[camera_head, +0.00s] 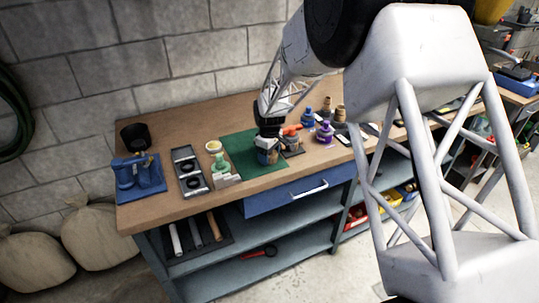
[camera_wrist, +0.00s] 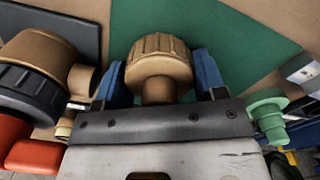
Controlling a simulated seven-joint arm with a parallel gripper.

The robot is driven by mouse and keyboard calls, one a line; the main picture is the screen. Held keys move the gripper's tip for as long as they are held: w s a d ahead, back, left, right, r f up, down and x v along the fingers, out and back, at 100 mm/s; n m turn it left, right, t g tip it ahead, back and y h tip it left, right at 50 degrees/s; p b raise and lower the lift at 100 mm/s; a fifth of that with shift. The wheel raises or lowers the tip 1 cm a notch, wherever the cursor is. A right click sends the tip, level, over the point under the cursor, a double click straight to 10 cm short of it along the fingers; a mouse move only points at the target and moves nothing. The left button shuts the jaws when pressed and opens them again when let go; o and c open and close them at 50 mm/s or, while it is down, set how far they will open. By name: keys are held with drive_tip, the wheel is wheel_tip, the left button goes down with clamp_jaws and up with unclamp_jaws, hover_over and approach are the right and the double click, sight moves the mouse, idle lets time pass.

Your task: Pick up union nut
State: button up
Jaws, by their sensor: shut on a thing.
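The union nut (camera_wrist: 158,56) is a tan, ribbed round cap with a narrower stub below it. In the wrist view it sits between the two blue fingers of my gripper (camera_wrist: 162,78), which is shut on it. In the head view my gripper (camera_head: 267,152) points down over the green mat (camera_head: 240,150) on the workbench, and a little tan shows between its fingers. I cannot tell whether the nut touches the mat.
A green fitting (camera_head: 222,168) and a black tray (camera_head: 186,160) stand left of my gripper. Orange (camera_head: 292,129) and purple (camera_head: 325,133) parts stand close on the right. A blue fixture (camera_head: 138,180) is at the bench's left end. The mat's front is bare.

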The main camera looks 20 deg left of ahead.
drive_tip(key=shift+r, duration=0.1)
drive_tip(key=shift+r, duration=0.75)
wheel_tip(320, 180, up, 2)
drive_tip(key=shift+r, duration=0.1)
drive_tip(key=s+d+r, duration=0.1)
drive_tip(key=s+d, duration=0.7)
drive_tip(key=s, duration=0.5)
drive_tip(key=shift+s+d, duration=0.25)
drive_tip(key=shift+d, duration=0.05)
drive_tip(key=shift+w+a+r, duration=1.1)
drive_tip(key=shift+w+a, duration=1.05)
drive_tip(key=shift+w, duration=3.25)
drive_tip(key=shift+w+a+r, duration=1.1)
drive_tip(key=shift+w+a, duration=1.1)
drive_tip(key=shift+w, duration=3.2)
drive_tip(key=shift+w+a+r, duration=1.1)
drive_tip(key=shift+w+a, duration=1.05)
drive_tip(key=shift+w, duration=3.25)
